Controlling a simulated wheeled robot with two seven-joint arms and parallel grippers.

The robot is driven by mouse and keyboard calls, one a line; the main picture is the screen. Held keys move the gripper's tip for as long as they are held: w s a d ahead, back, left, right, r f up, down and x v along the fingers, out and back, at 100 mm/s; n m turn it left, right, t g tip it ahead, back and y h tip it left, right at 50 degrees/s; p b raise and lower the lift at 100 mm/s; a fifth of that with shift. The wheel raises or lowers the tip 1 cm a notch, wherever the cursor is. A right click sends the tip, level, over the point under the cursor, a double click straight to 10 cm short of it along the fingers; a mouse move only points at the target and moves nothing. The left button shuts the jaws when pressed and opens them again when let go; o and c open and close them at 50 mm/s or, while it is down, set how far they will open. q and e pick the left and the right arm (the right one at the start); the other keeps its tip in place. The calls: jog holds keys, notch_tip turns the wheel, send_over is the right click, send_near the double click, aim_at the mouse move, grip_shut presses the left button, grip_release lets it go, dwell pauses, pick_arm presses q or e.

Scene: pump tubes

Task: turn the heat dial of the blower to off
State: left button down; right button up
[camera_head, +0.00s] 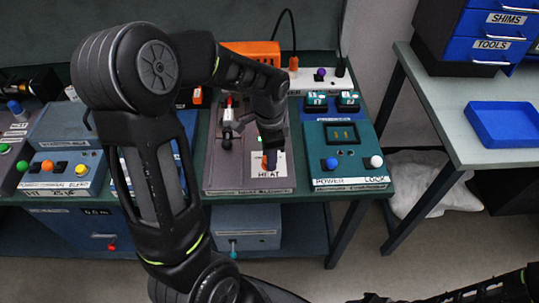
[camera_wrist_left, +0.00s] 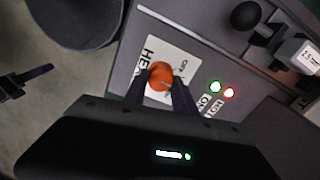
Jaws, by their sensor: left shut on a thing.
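The blower is a grey panel box (camera_head: 228,178) on the bench. Its heat dial is a round orange knob (camera_wrist_left: 161,76) on a white plate (camera_wrist_left: 187,52) marked HEAT, with OFF printed at one side. My left gripper (camera_head: 269,157) reaches down over the plate in the head view. In the left wrist view its two fingers (camera_wrist_left: 161,86) are closed on either side of the dial. The knob's exact pointing is hard to read. A dark arm of mine crosses the lower right of the head view; its gripper's opening cannot be made out.
A green light (camera_wrist_left: 215,87) and a red light (camera_wrist_left: 229,92) sit beside the plate. A lever with a black ball (camera_wrist_left: 246,16) stands close by. A teal power box (camera_head: 346,160) is to the right, and a blue-grey box (camera_head: 60,187) to the left.

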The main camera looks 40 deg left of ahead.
pick_arm(q)
jog(key=shift+n, duration=0.3)
jog(key=n+b, duration=0.1)
jog(key=n, duration=0.3)
jog(key=shift+a+n+b, duration=0.1)
jog(key=shift+n+b, duration=0.45)
jog(key=shift+n, duration=1.65)
jog(key=c, duration=1)
grip_release()
notch_tip(320, 180, up, 8)
jog(key=shift+f, duration=0.1)
